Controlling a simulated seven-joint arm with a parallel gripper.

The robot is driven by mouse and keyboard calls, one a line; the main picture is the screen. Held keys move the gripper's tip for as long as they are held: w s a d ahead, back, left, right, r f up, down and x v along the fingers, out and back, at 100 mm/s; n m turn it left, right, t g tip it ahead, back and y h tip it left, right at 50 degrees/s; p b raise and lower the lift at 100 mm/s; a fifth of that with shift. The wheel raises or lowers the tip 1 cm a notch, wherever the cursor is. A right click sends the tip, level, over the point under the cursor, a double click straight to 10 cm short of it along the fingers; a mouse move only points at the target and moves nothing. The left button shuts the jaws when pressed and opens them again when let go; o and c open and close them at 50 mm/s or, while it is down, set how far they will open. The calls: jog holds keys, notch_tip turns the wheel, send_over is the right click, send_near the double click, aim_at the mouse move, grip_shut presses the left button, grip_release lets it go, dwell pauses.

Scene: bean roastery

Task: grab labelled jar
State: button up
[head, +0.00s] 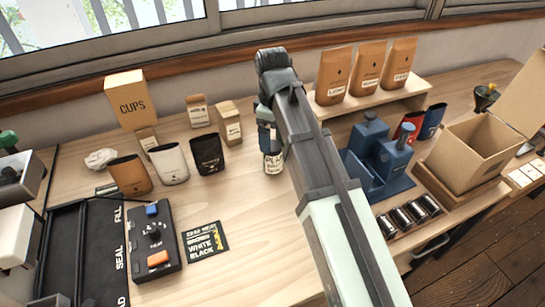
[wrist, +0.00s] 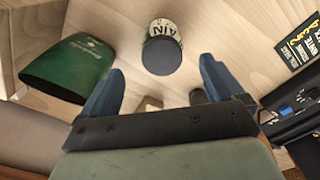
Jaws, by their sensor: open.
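The labelled jar (head: 273,162) stands upright on the wooden table, just below my gripper in the head view. It has a white label with dark letters, only partly readable. In the wrist view the jar (wrist: 163,56) shows its dark round lid and a strip of label, centred ahead of the gap between my fingers. My gripper (wrist: 161,66) is open, with its two blue fingers apart and nothing held. In the head view my gripper (head: 265,118) hangs above the jar, and my arm crosses close to its right side.
A black pouch (head: 208,154) stands left of the jar, beside white and brown pouches. A printed card (head: 204,241) and a black control box (head: 154,240) lie in front. A blue device (head: 378,160) stands to the right. Bare table surrounds the jar's front.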

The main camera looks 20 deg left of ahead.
aim_at(273, 145)
jog(key=shift+s+d+f, duration=0.1)
jog(key=shift+s+f, duration=0.05)
jog(key=shift+f, duration=3.55)
jog(key=shift+c, duration=0.3)
jog(key=c, duration=1.2)
